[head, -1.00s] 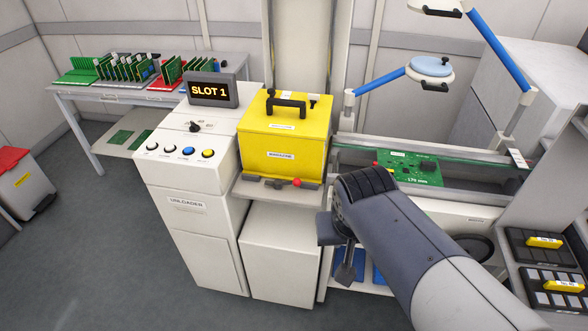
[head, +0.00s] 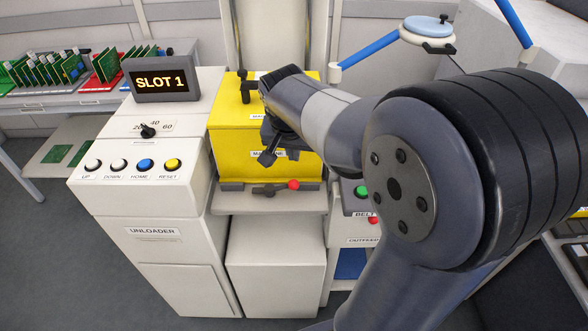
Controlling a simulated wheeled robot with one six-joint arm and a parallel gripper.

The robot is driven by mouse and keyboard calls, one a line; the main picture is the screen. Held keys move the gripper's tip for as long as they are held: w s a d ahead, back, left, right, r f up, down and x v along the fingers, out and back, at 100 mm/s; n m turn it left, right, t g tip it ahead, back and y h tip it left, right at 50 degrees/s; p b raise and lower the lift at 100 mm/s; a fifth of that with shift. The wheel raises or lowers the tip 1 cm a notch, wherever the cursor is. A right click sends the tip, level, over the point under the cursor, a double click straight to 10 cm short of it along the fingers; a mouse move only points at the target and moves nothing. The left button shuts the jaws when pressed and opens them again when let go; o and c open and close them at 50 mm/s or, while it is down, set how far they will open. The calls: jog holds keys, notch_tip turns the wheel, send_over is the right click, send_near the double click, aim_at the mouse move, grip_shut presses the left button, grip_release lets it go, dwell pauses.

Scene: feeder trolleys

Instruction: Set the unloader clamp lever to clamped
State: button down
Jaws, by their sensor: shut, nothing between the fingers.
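The clamp lever (head: 274,188) sits at the front of the unloader's shelf (head: 230,203), below the yellow magazine (head: 232,141). It is a dark bar lying nearly flat across the front, with its red knob (head: 293,185) at the right end. My gripper (head: 268,158) points down in front of the magazine's face, above the lever and a little left of the knob in the picture. It is shut and empty, and appears apart from the lever. My arm hides part of the magazine's top and right side.
The unloader cabinet (head: 150,255) stands left, with several buttons, a dial (head: 149,130) and a display reading SLOT 1 (head: 163,81). At right are a green button (head: 361,191) and a red button (head: 373,220) by the BELT label. My arm covers much of the right side.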

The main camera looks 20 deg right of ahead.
aim_at(297, 181)
jog(key=x, duration=1)
jog(key=shift+s+a+f+m+b, duration=0.1)
jog(key=shift+s+m+b, duration=0.35)
jog(key=shift+m+b, duration=0.4)
jog(key=shift+s+a+f+m+g+h+b, duration=0.15)
jog(key=shift+s+m+g+h+b, duration=0.25)
jog(key=shift+m+b, duration=0.35)
jog(key=s+m+b, duration=0.1)
jog(key=m+b, duration=0.1)
jog(key=shift+s+a+m+g+h, duration=0.3)
jog(key=shift+s+a, duration=0.05)
jog(key=s+m, duration=0.1)
jog(key=m, duration=0.1)
jog(key=a+m+g+b, duration=0.1)
jog(key=shift+s+a+m, duration=0.2)
jog(key=shift+s+m, duration=0.15)
jog(key=shift+m, duration=0.05)
jog(key=a+m+g, duration=0.1)
jog(key=m, duration=0.1)
jog(key=s+a+m, duration=0.1)
jog(key=a+m, duration=0.1)
jog(key=m, duration=0.1)
jog(key=a+m+g, duration=0.1)
jog(key=a+m, duration=0.1)
jog(key=shift+s+r+g, duration=0.25)
jog(key=shift+s+g, duration=0.05)
jog(key=shift+s, duration=0.05)
